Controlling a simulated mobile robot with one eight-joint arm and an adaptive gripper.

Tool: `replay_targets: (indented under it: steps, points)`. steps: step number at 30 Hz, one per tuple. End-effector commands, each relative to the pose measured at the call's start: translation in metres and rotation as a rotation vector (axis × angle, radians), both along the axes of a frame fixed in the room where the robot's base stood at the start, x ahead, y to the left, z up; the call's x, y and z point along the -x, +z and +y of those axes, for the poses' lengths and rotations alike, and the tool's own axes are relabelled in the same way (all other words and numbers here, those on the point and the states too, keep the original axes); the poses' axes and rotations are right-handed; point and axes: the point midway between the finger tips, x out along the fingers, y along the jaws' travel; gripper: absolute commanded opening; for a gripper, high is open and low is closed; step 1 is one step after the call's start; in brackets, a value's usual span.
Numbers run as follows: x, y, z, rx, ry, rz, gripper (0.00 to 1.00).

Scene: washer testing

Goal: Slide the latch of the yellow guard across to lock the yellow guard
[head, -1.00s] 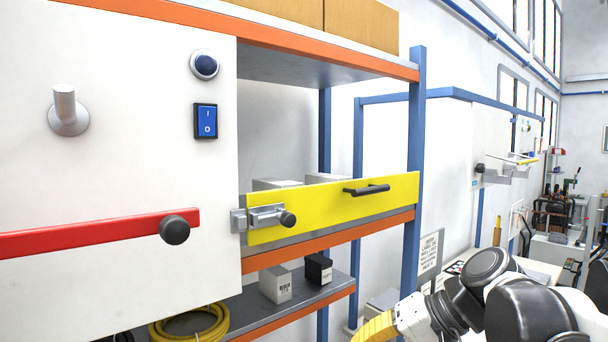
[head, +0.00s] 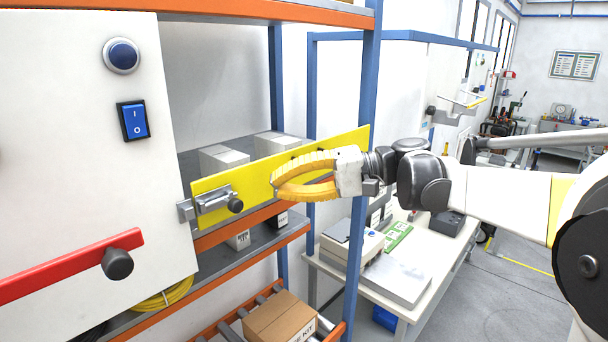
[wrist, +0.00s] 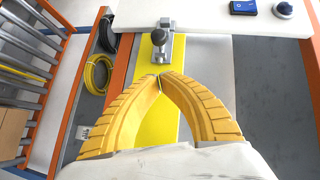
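The yellow guard (head: 335,147) is a long flat bar across the shelf front, in line with the white panel's edge. Its grey metal latch (head: 213,200) with a dark round knob (head: 236,205) sits at the guard's left end. A small grey catch (head: 185,211) is on the panel edge beside it. My gripper (head: 275,186) is in front of the guard, right of the knob and apart from it. Its yellow fingers meet at the tips, with nothing between them. In the wrist view the knob (wrist: 158,37) is just beyond the fingertips (wrist: 160,80). The guard's black handle is hidden.
A red bar (head: 60,270) with a dark knob (head: 117,263) crosses the white panel at left, below a blue switch (head: 134,120). A blue shelf post (head: 362,190) stands close behind my wrist. Grey boxes (head: 222,158) sit behind the guard.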

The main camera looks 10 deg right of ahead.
Motion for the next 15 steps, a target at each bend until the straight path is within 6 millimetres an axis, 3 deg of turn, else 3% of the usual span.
replay_targets:
  steps: [3,6,15]
  points:
    - [-0.002,-0.003,0.023,0.0,0.003,0.001,0.0]
    - [0.008,-0.007,0.035,0.0,0.001,0.001,0.0]
    - [0.018,-0.013,0.05,0.001,0.0,0.001,0.0]
